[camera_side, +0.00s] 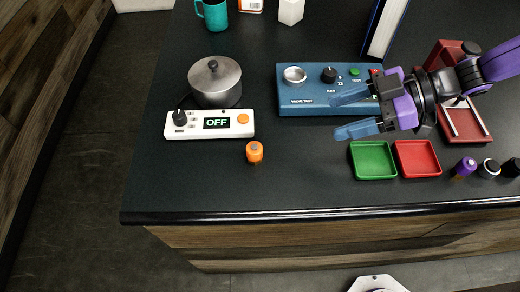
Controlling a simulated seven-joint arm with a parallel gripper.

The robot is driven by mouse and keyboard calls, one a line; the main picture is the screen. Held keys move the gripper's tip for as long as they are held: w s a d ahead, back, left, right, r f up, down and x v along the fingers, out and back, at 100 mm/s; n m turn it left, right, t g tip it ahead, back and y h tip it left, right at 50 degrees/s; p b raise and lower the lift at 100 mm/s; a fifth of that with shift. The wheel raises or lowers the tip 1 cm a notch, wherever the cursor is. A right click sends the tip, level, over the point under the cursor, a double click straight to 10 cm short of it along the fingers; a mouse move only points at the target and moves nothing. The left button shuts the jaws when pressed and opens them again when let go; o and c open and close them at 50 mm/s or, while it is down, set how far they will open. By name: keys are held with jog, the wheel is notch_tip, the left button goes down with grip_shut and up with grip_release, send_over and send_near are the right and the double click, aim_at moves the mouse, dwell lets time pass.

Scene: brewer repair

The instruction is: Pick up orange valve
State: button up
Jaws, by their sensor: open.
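The orange valve (255,152) is a small orange cylinder with a greyish top. It stands on the dark countertop, below the white control panel and left of the green tray. My gripper (342,115) is purple and black with two translucent blue fingers pointing left. It is open with nothing between the fingers. It hangs over the right part of the blue test box, to the right of the valve and well apart from it.
A white panel (180,132) reading OFF and a lidded pot (215,82) stand behind the valve. A blue test box (300,103), a green tray (374,174) and a red tray (417,174) lie to its right. Small purple (465,166) and black-white (488,168) parts stand far right. Counter around the valve is clear.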

jog(key=a, duration=0.1)
send_near(257, 148)
jog(key=shift+g, duration=0.4)
jog(key=x, duration=0.2)
jog(key=w+x, duration=0.1)
jog(key=x, duration=0.2)
jog(key=shift+w+a+f, duration=0.15)
jog(key=shift+a+f, duration=0.05)
jog(key=x, duration=0.4)
jog(key=shift+s+d, duration=0.1)
jog(key=shift+s, duration=0.2)
jog(key=shift+a+f, duration=0.35)
jog(key=shift+a, duration=0.2)
jog(key=c, duration=1.1)
jog(key=shift+c, duration=0.2)
jog(key=shift+r, duration=0.15)
